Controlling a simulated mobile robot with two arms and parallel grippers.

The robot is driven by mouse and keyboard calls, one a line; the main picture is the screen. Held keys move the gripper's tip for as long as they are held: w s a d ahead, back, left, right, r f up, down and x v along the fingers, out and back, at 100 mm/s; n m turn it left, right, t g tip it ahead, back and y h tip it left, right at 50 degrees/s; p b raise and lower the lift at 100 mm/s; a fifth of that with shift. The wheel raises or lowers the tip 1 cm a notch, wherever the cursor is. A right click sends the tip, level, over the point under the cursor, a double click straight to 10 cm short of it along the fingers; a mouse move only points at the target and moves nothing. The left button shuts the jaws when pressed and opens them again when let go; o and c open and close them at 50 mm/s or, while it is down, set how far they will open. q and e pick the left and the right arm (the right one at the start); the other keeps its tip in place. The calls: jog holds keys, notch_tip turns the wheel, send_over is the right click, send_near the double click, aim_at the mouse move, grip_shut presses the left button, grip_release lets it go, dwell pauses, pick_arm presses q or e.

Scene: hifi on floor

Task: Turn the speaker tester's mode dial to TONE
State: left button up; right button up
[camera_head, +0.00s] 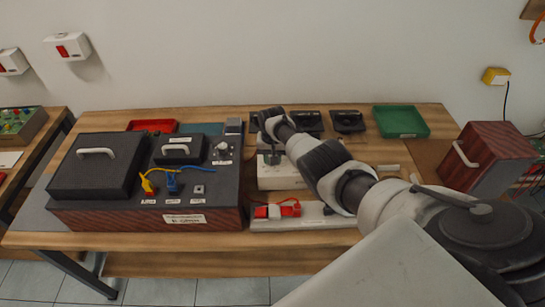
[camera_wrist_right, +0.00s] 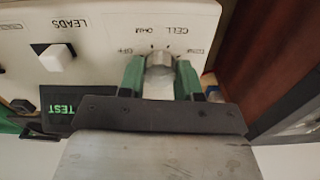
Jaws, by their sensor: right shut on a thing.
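The speaker tester (camera_head: 283,179) is a white box in the middle of the table, partly covered by my right arm in the head view. Its white face (camera_wrist_right: 105,20) fills the top of the right wrist view. The round metallic mode dial (camera_wrist_right: 160,62) sits between the green fingers of my right gripper (camera_wrist_right: 160,78), which is shut on it. The labels OFF, OHM, CELL and one at the right, too blurred to read surely, arc around the dial. I cannot tell where its pointer stands. My left gripper is not in view.
A white square button (camera_wrist_right: 55,57) by LEADS and a dark display (camera_wrist_right: 62,108) reading TEST lie left of the dial. A large dark wood-sided unit (camera_head: 205,218) stands left of the tester. A power strip (camera_head: 318,221) lies in front; a green tray (camera_head: 401,122) is at back right.

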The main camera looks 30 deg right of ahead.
jog(key=shift+r, duration=0.1)
jog(key=o, duration=0.9)
jog(key=shift+r, duration=0.3)
jog(key=shift+r+p, duration=1.35)
jog(key=shift+r, duration=3.7)
